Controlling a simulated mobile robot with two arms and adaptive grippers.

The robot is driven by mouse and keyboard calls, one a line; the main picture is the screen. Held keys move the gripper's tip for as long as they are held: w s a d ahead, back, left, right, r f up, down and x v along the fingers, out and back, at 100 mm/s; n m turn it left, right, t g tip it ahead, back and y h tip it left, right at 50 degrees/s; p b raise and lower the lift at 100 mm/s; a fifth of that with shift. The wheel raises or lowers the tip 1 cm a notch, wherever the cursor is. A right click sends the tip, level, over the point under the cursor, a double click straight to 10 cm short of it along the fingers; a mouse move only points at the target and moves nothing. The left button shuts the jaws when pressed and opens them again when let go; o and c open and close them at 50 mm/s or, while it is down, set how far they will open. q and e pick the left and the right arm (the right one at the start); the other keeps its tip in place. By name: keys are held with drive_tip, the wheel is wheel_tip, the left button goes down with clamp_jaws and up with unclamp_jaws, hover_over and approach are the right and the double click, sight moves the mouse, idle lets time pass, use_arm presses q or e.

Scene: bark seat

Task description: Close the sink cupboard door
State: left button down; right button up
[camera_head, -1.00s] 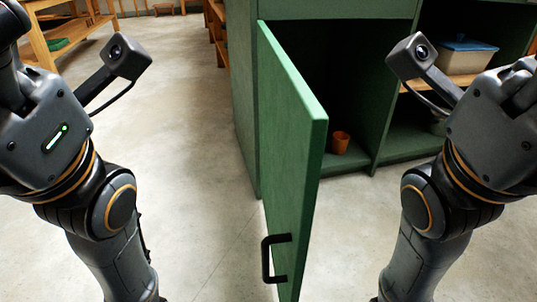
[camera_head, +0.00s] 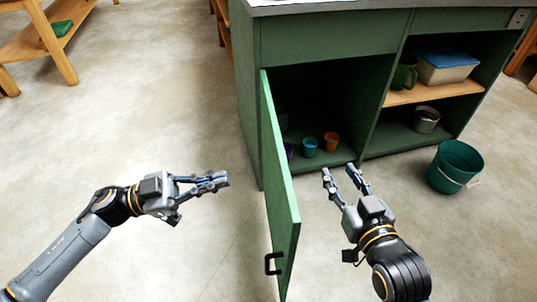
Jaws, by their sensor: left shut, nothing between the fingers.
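The green sink cupboard door (camera_head: 281,190) stands wide open, swung out toward me from its hinge on the cupboard's left side. Its black handle (camera_head: 273,263) is on the door's left face near the free edge. The cupboard (camera_head: 328,40) is green, and its left compartment is open to view. My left gripper (camera_head: 224,180) is left of the door, apart from it, with its fingers together and pointing right. My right gripper (camera_head: 341,172) is right of the door, in front of the open compartment, with its fingers spread and nothing between them.
Inside the compartment stand an orange cup (camera_head: 331,142) and a teal cup (camera_head: 309,147). A green bucket (camera_head: 455,167) stands on the floor at the right. The open shelves hold a lidded box (camera_head: 447,64) and a metal pot (camera_head: 426,120). Floor left of the door is clear.

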use_arm(q)
drive_tip(key=s+a+f+n+y+p, duration=0.2)
drive_tip(key=a+f, duration=0.2)
use_arm(e)
drive_tip(key=s+f+g, duration=0.3)
drive_tip(key=s+f, duration=0.1)
use_arm(q)
drive_tip(key=b, duration=0.1)
approach(284, 191)
drive_tip(key=d, duration=0.1)
drive_tip(key=shift+g, duration=0.3)
drive_tip(key=d, duration=0.1)
drive_tip(key=w+d+b, duration=0.1)
drive_tip(key=d, duration=0.3)
drive_tip(key=shift+w, duration=0.25)
drive_tip(key=shift+d, duration=0.45)
use_arm(e)
wheel_tip(284, 191, up, 10)
drive_tip(key=w+a+t+y, duration=0.1)
drive_tip(key=w+t, duration=0.1)
drive_tip(key=t, duration=0.4)
drive_tip(key=shift+r+t, duration=0.25)
drive_tip(key=shift+t, duration=0.05)
drive_tip(key=shift+a, duration=0.1)
